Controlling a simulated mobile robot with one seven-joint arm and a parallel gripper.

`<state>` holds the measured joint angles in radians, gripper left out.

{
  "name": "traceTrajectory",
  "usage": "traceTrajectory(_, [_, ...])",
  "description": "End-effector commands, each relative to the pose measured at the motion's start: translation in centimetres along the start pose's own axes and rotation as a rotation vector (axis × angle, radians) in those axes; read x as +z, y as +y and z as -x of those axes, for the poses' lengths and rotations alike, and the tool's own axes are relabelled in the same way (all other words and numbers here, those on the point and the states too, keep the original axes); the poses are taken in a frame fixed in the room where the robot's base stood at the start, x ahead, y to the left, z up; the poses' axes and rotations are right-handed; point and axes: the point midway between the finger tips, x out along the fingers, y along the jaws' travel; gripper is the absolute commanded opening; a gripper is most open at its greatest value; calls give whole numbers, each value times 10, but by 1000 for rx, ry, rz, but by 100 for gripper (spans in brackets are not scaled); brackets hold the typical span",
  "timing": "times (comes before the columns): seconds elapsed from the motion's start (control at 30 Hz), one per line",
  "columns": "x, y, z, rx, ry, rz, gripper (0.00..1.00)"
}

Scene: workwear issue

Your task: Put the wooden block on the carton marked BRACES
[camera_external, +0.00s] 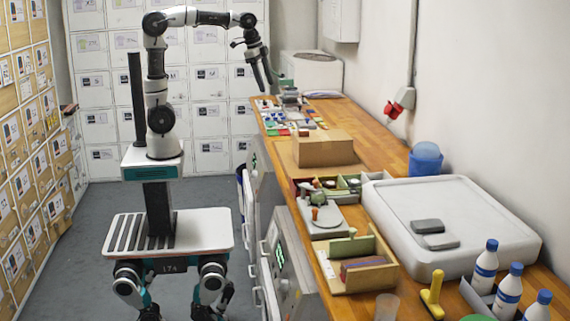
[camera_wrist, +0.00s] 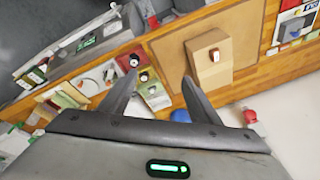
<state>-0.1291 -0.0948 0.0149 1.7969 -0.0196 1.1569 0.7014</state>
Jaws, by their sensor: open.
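My gripper (camera_external: 266,84) is raised above the far end of the bench, pointing down. In the wrist view its two fingers (camera_wrist: 160,76) are spread apart with nothing between them. A brown cardboard carton (camera_external: 323,150) stands on the bench; it also shows in the wrist view (camera_wrist: 208,68), with a small white and orange mark. I cannot read the word BRACES on any carton. A reddish-brown block (camera_external: 366,266) lies in an open wooden tray (camera_external: 357,284); I cannot tell whether it is the wooden block.
The wooden bench (camera_external: 375,130) is crowded. A grey-white case (camera_external: 465,213), white bottles with blue caps (camera_external: 485,268), a blue cup (camera_external: 425,160) and a yellow tool (camera_external: 433,295) stand along it. Grey floor is clear at left.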

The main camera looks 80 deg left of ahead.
Motion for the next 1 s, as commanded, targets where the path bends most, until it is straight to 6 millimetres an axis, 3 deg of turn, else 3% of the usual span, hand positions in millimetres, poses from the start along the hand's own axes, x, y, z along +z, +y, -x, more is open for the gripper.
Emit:
traceTrajectory(0.03, [20,24,22,-37,58,79,57])
traceTrajectory(0.2, [76,95,10,-47,142,334,57])
traceTrajectory(0.4, [117,137,-14,-39,201,515,57])
traceTrajectory(0.57, [126,145,-20,-37,212,556,57])
traceTrajectory(1.0, [125,145,-20,-37,210,556,57])
